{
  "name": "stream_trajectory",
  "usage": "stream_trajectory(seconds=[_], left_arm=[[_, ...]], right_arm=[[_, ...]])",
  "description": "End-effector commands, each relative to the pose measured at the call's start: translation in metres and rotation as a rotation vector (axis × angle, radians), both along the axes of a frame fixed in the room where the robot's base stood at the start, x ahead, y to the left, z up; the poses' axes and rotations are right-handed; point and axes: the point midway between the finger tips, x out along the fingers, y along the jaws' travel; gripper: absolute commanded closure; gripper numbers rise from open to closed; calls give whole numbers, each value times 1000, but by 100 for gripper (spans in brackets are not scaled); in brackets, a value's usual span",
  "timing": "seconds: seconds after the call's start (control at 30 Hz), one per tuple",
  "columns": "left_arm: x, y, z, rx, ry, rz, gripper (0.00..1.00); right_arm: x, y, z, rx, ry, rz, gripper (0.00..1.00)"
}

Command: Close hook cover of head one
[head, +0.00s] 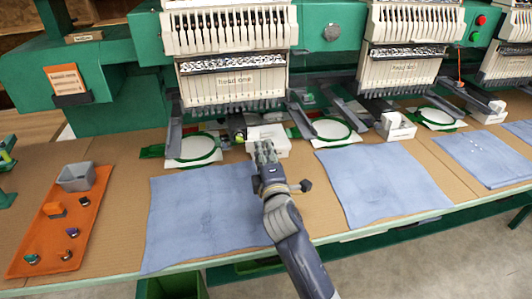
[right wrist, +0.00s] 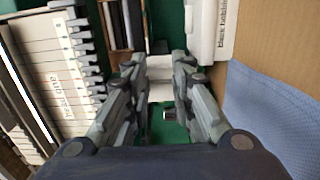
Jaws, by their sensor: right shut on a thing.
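The embroidery head on the left (head: 233,80) is a white needle case above the table; its label reads "head one" sideways in the right wrist view (right wrist: 65,85). My right gripper (head: 265,150) reaches in below that head, at the white box beside the left round hoop. In the right wrist view the fingers (right wrist: 160,75) are shut on a small pale piece (right wrist: 160,67), which looks like the hook cover. Dark green shows below it between the fingers. The fingers hide much of the piece, so how far it is closed cannot be told. My left gripper is out of view.
A white box (right wrist: 208,30) labelled "black bobbin" stands close to the right finger. Blue cloths (head: 200,215) lie along the table front. An orange tray (head: 40,235) with a grey bin and small bobbins is at left. Green-rimmed hoops (head: 190,151) lie below the heads.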

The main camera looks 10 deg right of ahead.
Motion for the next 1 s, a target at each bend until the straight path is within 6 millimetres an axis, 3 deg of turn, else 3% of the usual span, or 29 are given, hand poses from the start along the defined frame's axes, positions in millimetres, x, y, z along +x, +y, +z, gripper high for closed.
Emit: stream_trajectory(seconds=[0.03, 0.1, 0.47, 1.0], left_arm=[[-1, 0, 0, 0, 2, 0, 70], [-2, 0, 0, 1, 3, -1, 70], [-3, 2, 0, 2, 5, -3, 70], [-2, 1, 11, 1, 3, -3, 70]], right_arm=[[1, 8, 9, 6, -20, 17, 71], [2, 8, 9, 6, -20, 17, 57], [1, 7, 8, 6, -18, 15, 57], [-35, 12, 5, 5, -11, 13, 57]])
